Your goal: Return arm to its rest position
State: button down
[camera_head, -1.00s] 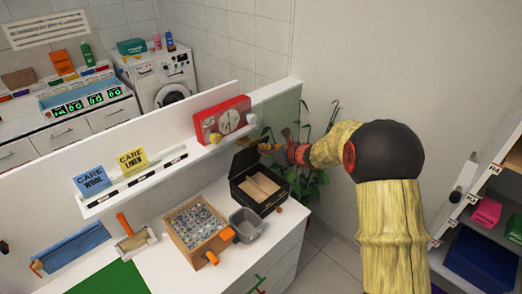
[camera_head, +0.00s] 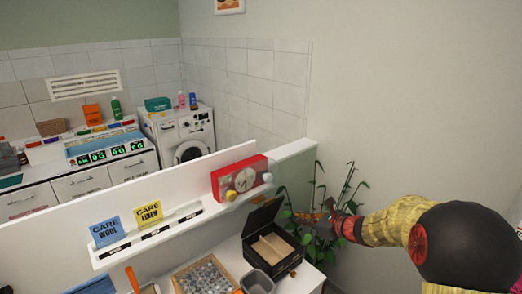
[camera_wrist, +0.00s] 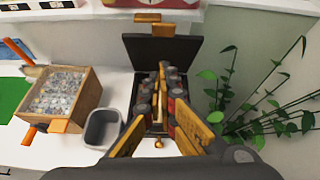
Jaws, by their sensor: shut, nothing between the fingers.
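My gripper (camera_head: 322,213) is at the end of my yellow and black arm, which reaches in from the right side of the head view. It is in front of the plant and to the right of the open black box. In the wrist view my gripper's fingers (camera_wrist: 162,72) come together in front of the box, and nothing shows between them. They hide part of the box's inside.
The black box (camera_head: 264,220) stands with its lid raised beside a grey bin (camera_head: 257,283) and a wooden crate (camera_wrist: 93,90). A red clock-like device (camera_head: 240,180) sits on the white ledge. A plant (camera_head: 331,240) stands close by my gripper.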

jog(key=s+a+f+n+g, duration=0.1)
jog(key=s+f+n+g, duration=0.1)
jog(key=s+n, duration=0.4)
jog(key=s+a+f+n+g+h+b, duration=0.1)
jog(key=s+a+n+g, duration=0.2)
jog(key=s, duration=0.5)
jog(key=s+f+n+g, duration=0.2)
jog(key=s+n, duration=0.4)
jog(key=s, duration=0.1)
jog(key=s+d+r+n+t+h+b, duration=0.1)
jog(key=s+d+r+n+h+b, duration=0.1)
jog(key=s+n, duration=0.4)
jog(key=s+d+r+n+t+h+b, duration=0.1)
jog(key=s+r+n+h+b, duration=0.3)
jog(key=s, duration=1.2)
jog(key=d+n+b, duration=0.1)
jog(key=n, duration=0.1)
jog(key=shift+d+r+n+h, duration=0.15)
jog(key=shift+r+n+h, duration=0.1)
jog(key=shift+n+h, duration=0.15)
